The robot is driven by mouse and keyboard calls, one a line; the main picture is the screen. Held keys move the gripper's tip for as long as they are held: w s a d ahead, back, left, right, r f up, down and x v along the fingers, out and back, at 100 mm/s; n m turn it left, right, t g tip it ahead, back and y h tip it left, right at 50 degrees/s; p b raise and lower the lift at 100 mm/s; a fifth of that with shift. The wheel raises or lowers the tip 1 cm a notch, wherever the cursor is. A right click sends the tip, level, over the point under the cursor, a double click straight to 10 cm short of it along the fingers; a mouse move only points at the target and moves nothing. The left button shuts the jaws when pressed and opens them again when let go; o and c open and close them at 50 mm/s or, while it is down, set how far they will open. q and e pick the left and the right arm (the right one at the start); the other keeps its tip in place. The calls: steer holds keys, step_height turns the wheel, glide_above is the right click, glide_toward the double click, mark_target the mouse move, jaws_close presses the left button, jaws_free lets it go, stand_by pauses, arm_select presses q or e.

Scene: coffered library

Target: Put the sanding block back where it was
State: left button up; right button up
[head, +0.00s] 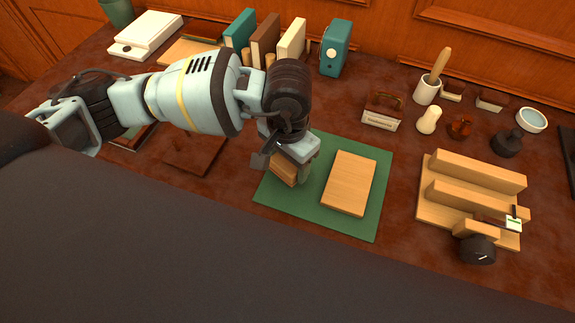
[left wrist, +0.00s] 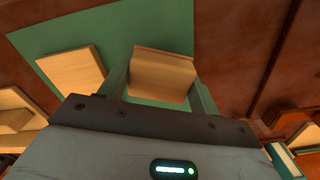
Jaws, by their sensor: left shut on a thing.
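The sanding block (head: 283,173) is a small pale wooden block with a darker lower layer. It is over the left part of a green mat (head: 340,225); I cannot tell whether it touches the mat. My left gripper (head: 290,166) comes down from above and is shut on it, partly hiding it. In the left wrist view the block (left wrist: 161,75) sits between the two fingers. A flat wooden board (head: 350,183) lies on the mat to the right of the block. My right gripper is not in view.
A stepped wooden rack (head: 470,190) stands right of the mat, with a dark round knob-like object (head: 477,249) at its front. A card holder (head: 383,112) is behind the mat. Books (head: 265,40) and a teal box (head: 335,48) stand at the back. A brown flat piece (head: 194,154) lies left.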

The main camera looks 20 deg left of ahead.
arm_select(q)
steer(key=shift+f, duration=1.45)
steer(key=o, duration=1)
steer(key=shift+r, duration=0.1)
steer(key=shift+c, duration=0.2)
steer(key=shift+r, duration=0.1)
step_height(320, 180, up, 12)
steer(key=shift+r, duration=0.1)
